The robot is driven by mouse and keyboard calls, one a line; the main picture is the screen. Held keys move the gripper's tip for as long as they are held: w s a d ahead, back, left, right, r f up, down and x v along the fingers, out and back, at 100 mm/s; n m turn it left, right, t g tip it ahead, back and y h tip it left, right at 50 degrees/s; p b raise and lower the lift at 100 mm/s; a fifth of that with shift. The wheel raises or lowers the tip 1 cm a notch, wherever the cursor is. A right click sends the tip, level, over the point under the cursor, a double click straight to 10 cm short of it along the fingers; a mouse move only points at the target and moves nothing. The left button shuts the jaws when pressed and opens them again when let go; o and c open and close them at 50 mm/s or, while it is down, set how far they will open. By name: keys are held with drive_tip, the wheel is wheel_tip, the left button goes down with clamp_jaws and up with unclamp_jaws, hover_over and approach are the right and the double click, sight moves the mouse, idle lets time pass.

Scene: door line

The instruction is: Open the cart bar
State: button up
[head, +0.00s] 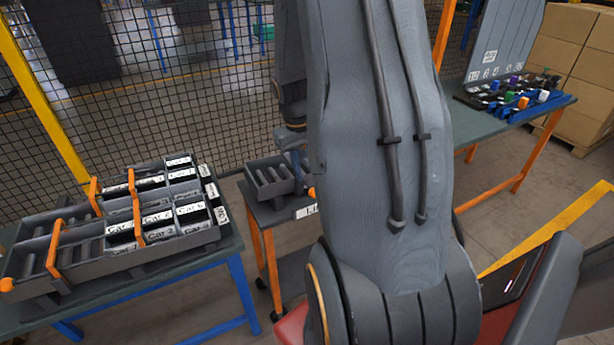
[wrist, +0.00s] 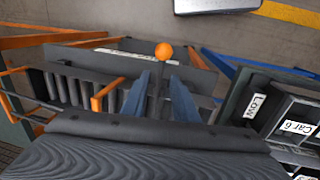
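The cart (head: 285,215) stands in the middle behind my arm, with a small grey slotted tray (head: 268,177) on top. An orange ball knob (head: 312,193) shows at the tray's right side, partly hidden by my arm. In the wrist view the knob (wrist: 163,50) sits at the end of a dark rod, the cart bar (wrist: 157,80). My gripper (wrist: 162,78) has its blue fingers apart, one on each side of the rod, just below the knob. Contact with the rod cannot be told. An orange bracket (wrist: 105,92) crosses the tray at left.
A table at left carries a large rack (head: 110,255) with labelled compartments and orange brackets. A second table (head: 490,125) at back right holds small coloured parts. A wire mesh fence (head: 200,110) stands behind. Cardboard boxes (head: 590,60) are at far right.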

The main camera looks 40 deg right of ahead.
sight(307, 185)
drive_tip(key=shift+d+f+p, duration=0.15)
drive_tip(key=shift+f+p, duration=0.15)
drive_tip(key=shift+f, duration=1.4)
clamp_jaws()
